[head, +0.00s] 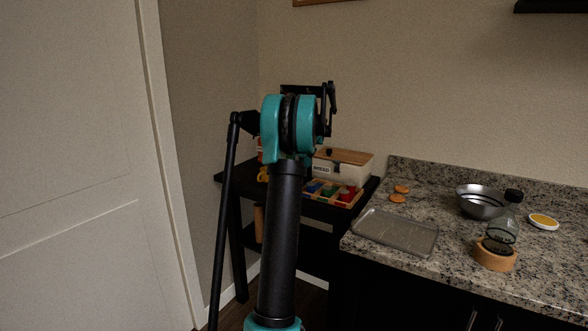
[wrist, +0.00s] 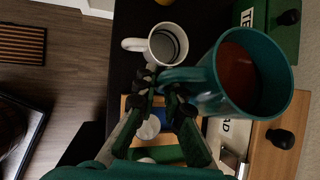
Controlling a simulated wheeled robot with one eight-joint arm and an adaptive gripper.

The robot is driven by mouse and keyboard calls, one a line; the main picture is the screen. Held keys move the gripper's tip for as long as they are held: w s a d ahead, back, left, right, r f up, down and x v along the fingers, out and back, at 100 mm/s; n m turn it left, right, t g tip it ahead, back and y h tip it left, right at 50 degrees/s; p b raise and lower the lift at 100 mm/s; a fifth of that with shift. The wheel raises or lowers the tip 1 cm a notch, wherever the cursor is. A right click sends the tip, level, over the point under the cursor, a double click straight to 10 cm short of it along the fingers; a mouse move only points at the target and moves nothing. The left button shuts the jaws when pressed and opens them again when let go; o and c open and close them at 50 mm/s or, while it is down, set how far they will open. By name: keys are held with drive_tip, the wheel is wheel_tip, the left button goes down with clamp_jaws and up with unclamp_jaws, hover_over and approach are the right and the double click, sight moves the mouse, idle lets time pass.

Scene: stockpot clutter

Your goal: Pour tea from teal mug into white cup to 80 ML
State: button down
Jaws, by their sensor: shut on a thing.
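The teal mug (wrist: 208,102) fills the right middle of the wrist view, with reddish-brown tea (wrist: 237,70) inside. My gripper (wrist: 160,84) is shut on its handle, and the mug is held close to the camera. The white cup (wrist: 152,44) stands on the dark table just beyond the fingertips, to the left of the mug's rim in the picture. Its inside looks grey with a dark ring; I cannot tell how much liquid it holds. In the head view my arm hides the gripper, mug and cup.
The black side table (head: 312,211) holds a bread box (head: 342,170) with a wooden lid and a compartment tray (head: 347,204). A green box (wrist: 272,38) stands beyond the mug. The granite counter at right has a baking tray (head: 395,232), metal bowl (head: 480,207) and glass bottle (head: 503,233).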

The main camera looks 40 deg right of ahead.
drive_tip(key=h, duration=0.1)
drive_tip(key=d+g+h, duration=0.1)
drive_tip(key=s+n+g+h, duration=0.1)
drive_tip(key=shift+d+r, duration=0.2)
drive_tip(key=shift+r, duration=0.05)
drive_tip(key=shift+s+d+n+g+h, duration=0.1)
drive_tip(key=shift+d+n+g+h, duration=0.15)
drive_tip(key=shift+g+h, duration=0.5)
drive_tip(key=shift+h, duration=0.55)
drive_tip(key=shift+s, duration=0.1)
